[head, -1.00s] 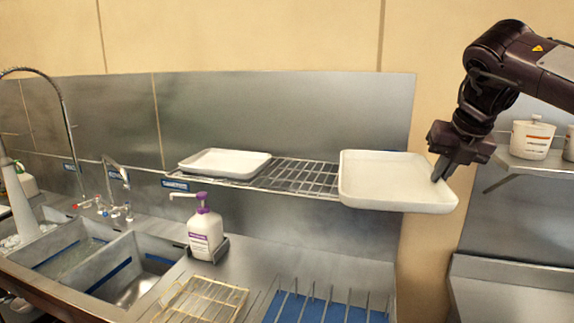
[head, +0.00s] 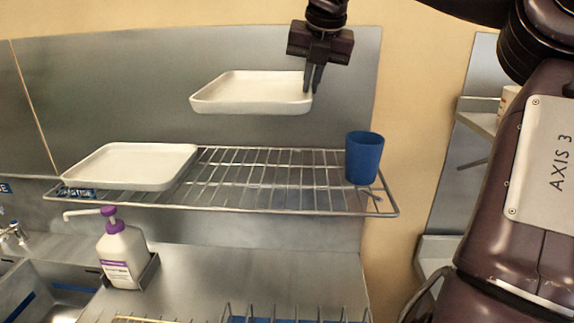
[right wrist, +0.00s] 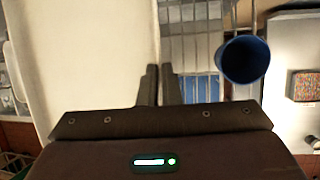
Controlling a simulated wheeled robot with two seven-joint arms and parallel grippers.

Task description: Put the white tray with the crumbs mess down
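A white tray (head: 250,92) is in the air above the wire rack (head: 270,180), roughly level. My right gripper (head: 312,80) is shut on its right edge. The held tray also fills the left of the right wrist view (right wrist: 85,55), with the fingers (right wrist: 158,85) at its edge. A second white tray (head: 132,165) lies on the left end of the rack. I see no crumbs on either tray from here. My left gripper is not in view.
A blue cup (head: 364,158) stands at the rack's right end, right of the held tray; the middle of the rack is bare. Below are a purple-topped pump bottle (head: 122,250), a sink (head: 55,300) and a dish rack (head: 290,314). A shelf (head: 480,120) is at right.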

